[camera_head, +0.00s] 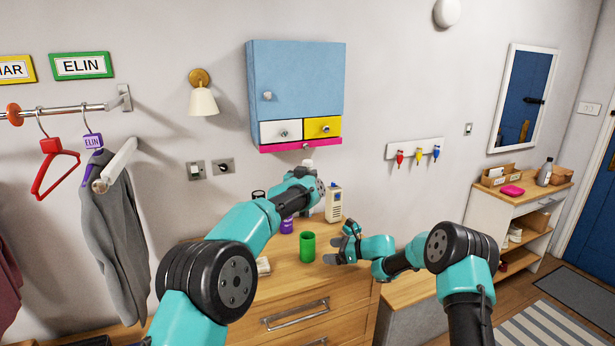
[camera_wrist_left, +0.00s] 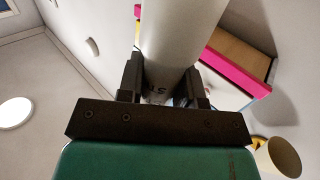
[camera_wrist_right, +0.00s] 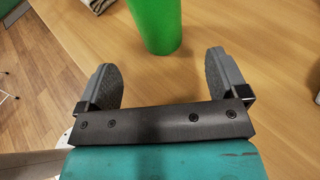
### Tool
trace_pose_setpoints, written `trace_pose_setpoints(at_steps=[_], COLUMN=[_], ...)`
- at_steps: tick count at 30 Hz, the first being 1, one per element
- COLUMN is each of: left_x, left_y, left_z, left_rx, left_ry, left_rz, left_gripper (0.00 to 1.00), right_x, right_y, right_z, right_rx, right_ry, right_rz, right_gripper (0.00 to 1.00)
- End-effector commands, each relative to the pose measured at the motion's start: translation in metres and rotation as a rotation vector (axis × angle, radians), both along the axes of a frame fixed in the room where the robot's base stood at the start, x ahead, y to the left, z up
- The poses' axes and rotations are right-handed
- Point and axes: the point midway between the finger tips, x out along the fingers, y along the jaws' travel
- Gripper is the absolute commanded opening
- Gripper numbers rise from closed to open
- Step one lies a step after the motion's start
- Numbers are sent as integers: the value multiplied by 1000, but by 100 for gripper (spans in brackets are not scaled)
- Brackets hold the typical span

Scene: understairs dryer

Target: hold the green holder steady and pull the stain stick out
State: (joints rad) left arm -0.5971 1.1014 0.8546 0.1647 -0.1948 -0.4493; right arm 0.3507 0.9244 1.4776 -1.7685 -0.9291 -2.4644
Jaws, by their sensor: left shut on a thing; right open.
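The green holder (camera_head: 307,247) stands upright on the wooden dresser top, and its open top shows no stick standing out of it. My left gripper (camera_head: 307,178) is up above and behind the holder, mostly hidden by its own wrist in the head view. In the left wrist view it is shut on the white stain stick (camera_wrist_left: 180,35), which has dark lettering near the jaws. My right gripper (camera_head: 340,251) is open just right of the holder. In the right wrist view the holder (camera_wrist_right: 157,22) is ahead of the two fingers, apart from them.
A purple-labelled item (camera_head: 287,226) and a white box-like device (camera_head: 333,203) stand behind the holder. A folded cloth (camera_head: 263,266) lies to its left. The blue wall cabinet (camera_head: 296,85), with a pink bottom edge, hangs close above my left gripper.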

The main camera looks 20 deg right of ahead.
Motion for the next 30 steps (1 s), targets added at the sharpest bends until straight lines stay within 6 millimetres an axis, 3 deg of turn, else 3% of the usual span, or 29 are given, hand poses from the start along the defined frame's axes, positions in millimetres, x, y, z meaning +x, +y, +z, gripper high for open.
trace_pose_setpoints(at_steps=[6, 20, 30], left_x=[0, 0, 0], left_y=[0, 0, 0], left_z=[0, 0, 0], left_rx=[-1, 0, 0], left_ry=[-1, 0, 0], left_rz=[0, 0, 0], left_gripper=[0, 0, 0], right_x=[-15, -18, -36], right_y=[-22, -26, -52], right_z=[8, 10, 20], right_rx=[0, 0, 0], right_ry=[0, 0, 0], right_rz=[0, 0, -1], right_gripper=[92, 92, 92])
